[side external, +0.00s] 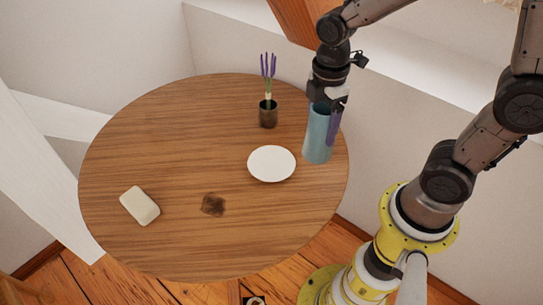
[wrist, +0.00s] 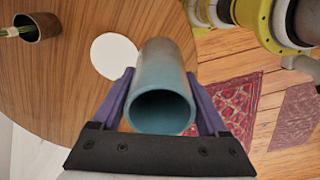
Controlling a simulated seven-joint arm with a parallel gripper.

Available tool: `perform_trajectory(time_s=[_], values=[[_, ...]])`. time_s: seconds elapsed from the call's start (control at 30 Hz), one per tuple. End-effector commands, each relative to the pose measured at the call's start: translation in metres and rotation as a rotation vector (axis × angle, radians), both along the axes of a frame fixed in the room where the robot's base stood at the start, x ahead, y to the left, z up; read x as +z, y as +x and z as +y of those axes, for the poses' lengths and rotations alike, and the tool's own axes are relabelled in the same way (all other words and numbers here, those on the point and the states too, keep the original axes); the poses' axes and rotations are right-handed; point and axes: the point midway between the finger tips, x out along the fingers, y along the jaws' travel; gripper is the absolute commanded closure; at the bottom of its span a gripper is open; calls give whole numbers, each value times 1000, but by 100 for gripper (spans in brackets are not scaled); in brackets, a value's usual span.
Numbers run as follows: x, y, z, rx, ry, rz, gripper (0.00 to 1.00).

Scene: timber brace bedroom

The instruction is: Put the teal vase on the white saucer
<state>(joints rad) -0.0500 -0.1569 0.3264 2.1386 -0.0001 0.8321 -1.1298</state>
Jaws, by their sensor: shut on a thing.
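The teal vase (side external: 317,136) is a tall tube with an open top, held upright or nearly so near the right edge of the round table. My gripper (side external: 327,105) is shut on its upper part, one purple finger on each side. In the wrist view the vase (wrist: 163,88) sits between the fingers of my gripper (wrist: 162,100), its open mouth towards the camera. The white saucer (side external: 271,163) lies flat and empty on the table, left of the vase. It also shows in the wrist view (wrist: 113,55), partly hidden by the vase. I cannot tell the gap beneath the vase.
A dark pot with purple flowers (side external: 268,112) stands behind the saucer. A cream block (side external: 140,205) lies at the table's left, and a dark brown patch (side external: 213,205) is nearer the middle. The wooden table (side external: 180,130) is otherwise clear. A white wall rises close behind it.

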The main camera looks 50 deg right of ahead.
Motion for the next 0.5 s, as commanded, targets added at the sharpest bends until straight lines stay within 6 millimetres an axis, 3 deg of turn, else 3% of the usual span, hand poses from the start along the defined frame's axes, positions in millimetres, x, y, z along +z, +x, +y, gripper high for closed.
perform_trajectory(time_s=[0.5], values=[[-51, 96, 5, -2, 0, 4, 100]])
